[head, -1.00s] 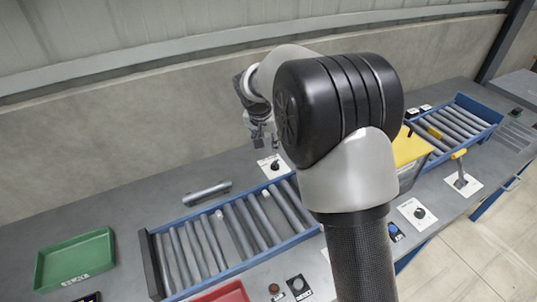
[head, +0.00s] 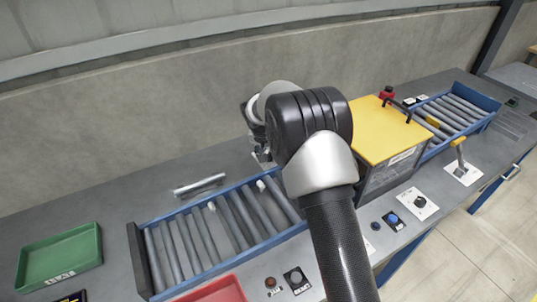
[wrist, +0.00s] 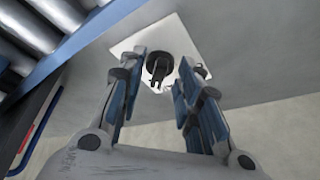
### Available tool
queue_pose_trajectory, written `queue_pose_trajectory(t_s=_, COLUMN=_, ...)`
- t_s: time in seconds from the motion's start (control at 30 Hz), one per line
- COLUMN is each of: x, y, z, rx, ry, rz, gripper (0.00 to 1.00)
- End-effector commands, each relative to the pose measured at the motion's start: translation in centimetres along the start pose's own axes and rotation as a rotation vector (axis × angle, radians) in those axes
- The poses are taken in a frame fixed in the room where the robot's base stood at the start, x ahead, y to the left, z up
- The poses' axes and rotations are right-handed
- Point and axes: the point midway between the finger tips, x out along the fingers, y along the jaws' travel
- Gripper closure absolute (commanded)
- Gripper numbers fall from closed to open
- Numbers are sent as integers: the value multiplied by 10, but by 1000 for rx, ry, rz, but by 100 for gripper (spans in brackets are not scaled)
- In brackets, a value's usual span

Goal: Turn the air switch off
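A black rotary switch knob (wrist: 158,67) stands on a white plate (wrist: 125,47) in the wrist view; I take it for the air switch, but no label is readable. My gripper (wrist: 160,75) is open, with one finger on each side of the knob in the picture. Whether the fingers reach down around it or touch it I cannot tell. In the head view my gripper (head: 257,138) is partly hidden behind my arm, behind the roller conveyor. Only an edge of the white plate (head: 262,160) shows below it; the knob is hidden there.
The blue-framed roller conveyor (head: 262,241) lies in front of the plate, with a loose metal cylinder (head: 199,185) behind it. A yellow-topped box (head: 380,130) stands right of my arm. A green tray (head: 60,258) is at left, a red tray (head: 215,290) at front.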

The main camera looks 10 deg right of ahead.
Motion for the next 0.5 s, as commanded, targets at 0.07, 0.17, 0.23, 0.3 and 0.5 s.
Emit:
queue_pose_trajectory(t_s=0.07, x=1, y=0, z=0, rx=0, ry=0, rz=0, gripper=68)
queue_pose_trajectory(t_s=0.17, x=0, y=0, z=0, rx=0, ry=0, rz=0, gripper=68)
queue_pose_trajectory(t_s=0.23, x=0, y=0, z=0, rx=0, ry=0, rz=0, gripper=68)
queue_pose_trajectory(t_s=0.3, x=0, y=0, z=0, rx=0, ry=0, rz=0, gripper=73)
queue_pose_trajectory(t_s=0.5, x=0, y=0, z=0, rx=0, ry=0, rz=0, gripper=86)
